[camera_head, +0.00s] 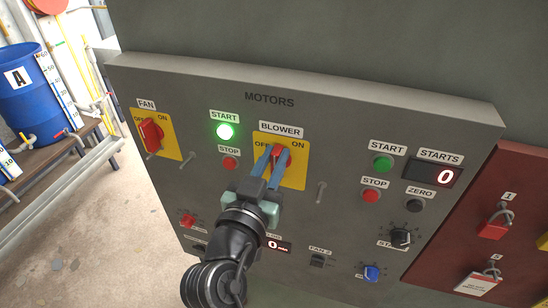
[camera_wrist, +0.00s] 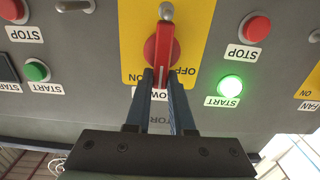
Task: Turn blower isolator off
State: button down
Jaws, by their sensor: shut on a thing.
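The blower isolator is a red rotary handle (camera_head: 281,157) on a yellow plate (camera_head: 296,178) marked OFF at left and ON at right, under the BLOWER label. In the wrist view the red handle (camera_wrist: 162,52) is seen upside down, its bar close to upright between the OFF and ON marks. My gripper (camera_head: 278,154) reaches up to it from below, its two blue fingers on either side of the bar. In the wrist view my gripper (camera_wrist: 161,77) is shut on the handle's end. The fingers hide part of the handle and the BLOWER label.
Left of the blower plate, a green START lamp (camera_head: 225,131) is lit above a red STOP button (camera_head: 230,163). The FAN isolator (camera_head: 151,134) is further left. Small toggle levers (camera_head: 321,191) stick out nearby. A red board with padlocks (camera_head: 493,225) stands at right.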

jog(key=shift+a+n, duration=0.1)
jog(key=shift+n, duration=0.2)
jog(key=shift+w+a+f+n+p, duration=0.2)
jog(key=shift+a+f+n, duration=0.25)
jog(key=shift+n, duration=2.45)
jog(key=shift+w+a+f+n+p, duration=0.1)
jog(key=shift+a+f+n+p, duration=0.3)
jog(key=shift+n, duration=2.5)
jog(key=shift+w+a+f+n+p, duration=0.15)
jog(key=shift+a+f+n, duration=0.3)
jog(key=shift+n, duration=2.45)
jog(key=shift+d+f, duration=0.1)
jog(key=c, duration=0.8)
grip_release()
jog(key=shift+s, duration=0.1)
